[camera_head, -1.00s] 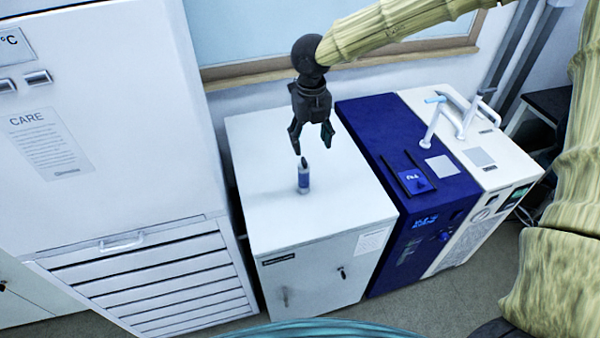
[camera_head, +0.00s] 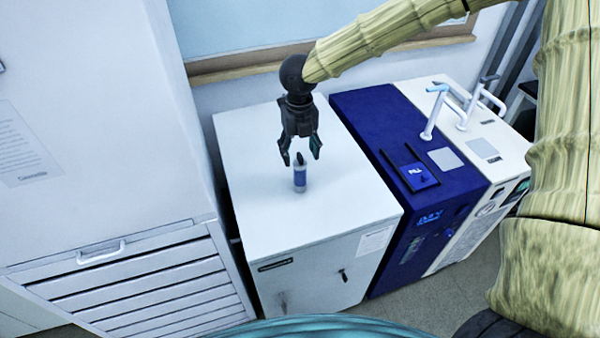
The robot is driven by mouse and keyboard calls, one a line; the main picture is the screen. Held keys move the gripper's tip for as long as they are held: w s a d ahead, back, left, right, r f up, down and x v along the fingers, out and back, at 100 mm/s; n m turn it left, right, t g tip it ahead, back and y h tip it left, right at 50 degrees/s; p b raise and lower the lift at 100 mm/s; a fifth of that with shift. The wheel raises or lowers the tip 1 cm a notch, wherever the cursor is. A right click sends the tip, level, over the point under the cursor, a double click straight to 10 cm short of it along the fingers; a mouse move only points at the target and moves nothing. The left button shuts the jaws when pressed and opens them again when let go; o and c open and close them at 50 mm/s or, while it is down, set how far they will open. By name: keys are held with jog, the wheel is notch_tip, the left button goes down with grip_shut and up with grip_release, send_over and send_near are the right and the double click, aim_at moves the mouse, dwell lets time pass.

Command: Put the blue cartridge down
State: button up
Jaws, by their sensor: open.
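The blue cartridge (camera_head: 300,179) is a small cylinder with a blue band, pale ends and a dark tip. It stands upright on the white cabinet top (camera_head: 262,215). My gripper (camera_head: 300,156) is dark and points down over the cabinet. Its two fingers are spread apart, and in the picture they flank the cartridge's dark tip. I cannot tell whether the tip lies between the fingers or in front of them. The gripper looks empty.
A blue machine (camera_head: 372,118) and a white machine with pipes (camera_head: 466,140) stand close on the right. A tall white unit with a slatted drawer front (camera_head: 130,285) stands on the left. The cabinet top around the cartridge is clear. A wall is behind.

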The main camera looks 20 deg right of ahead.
aim_at(300, 166)
jog(key=shift+s+f+p, duration=0.2)
jog(key=shift+f+p, duration=0.3)
jog(key=shift+f, duration=0.45)
jog(key=shift+f+p, duration=0.7)
jog(key=shift+f, duration=1.4)
jog(key=c, duration=1.3)
jog(key=shift+w, duration=0.1)
grip_shut()
jog(key=shift+r, duration=0.15)
